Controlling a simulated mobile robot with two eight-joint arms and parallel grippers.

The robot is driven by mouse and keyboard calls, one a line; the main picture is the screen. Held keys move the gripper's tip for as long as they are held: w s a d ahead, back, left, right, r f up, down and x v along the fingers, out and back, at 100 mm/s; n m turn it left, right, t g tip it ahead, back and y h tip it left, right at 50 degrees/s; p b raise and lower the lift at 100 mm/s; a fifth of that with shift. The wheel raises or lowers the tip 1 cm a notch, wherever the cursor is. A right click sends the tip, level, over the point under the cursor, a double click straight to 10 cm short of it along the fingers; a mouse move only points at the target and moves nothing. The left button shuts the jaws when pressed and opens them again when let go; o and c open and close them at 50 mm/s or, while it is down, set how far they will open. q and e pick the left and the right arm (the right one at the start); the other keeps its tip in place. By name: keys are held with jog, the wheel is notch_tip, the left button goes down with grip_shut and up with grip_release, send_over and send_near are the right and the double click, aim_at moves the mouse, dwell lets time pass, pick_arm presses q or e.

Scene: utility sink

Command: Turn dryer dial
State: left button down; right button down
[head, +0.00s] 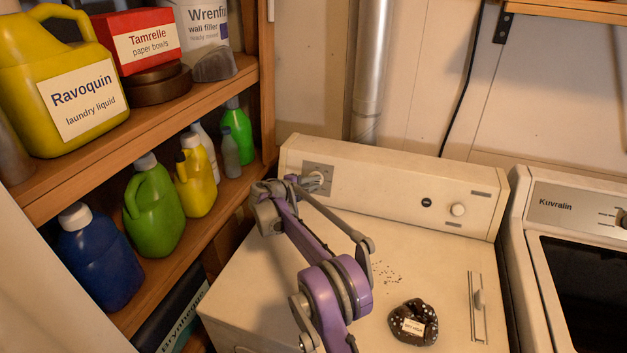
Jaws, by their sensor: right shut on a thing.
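The white dryer (250,262) stands in the middle, with a raised control panel (385,185) along its back. A dial (320,176) sits on a grey plate at the panel's left end. My right gripper (312,181) is at this dial with its fingers shut on it. The gripper and wrist hide much of the dial, so its pointer cannot be read. My left gripper is not in view.
A dark, speckled lumpy item (413,322) with a label lies on the dryer top near dark crumbs (386,273). Wooden shelves (190,95) with bottles stand close on the left. A Kuvratin machine (570,215) stands at right. A metal duct (371,70) rises behind.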

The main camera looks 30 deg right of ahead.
jog(key=shift+m, duration=0.5)
jog(key=c, duration=0.8)
grip_release()
jog(key=shift+a, duration=0.1)
jog(key=v, duration=1)
jog(key=shift+a+r+b, duration=0.25)
jog(key=shift+b, duration=0.2)
jog(key=shift+s+f, duration=0.15)
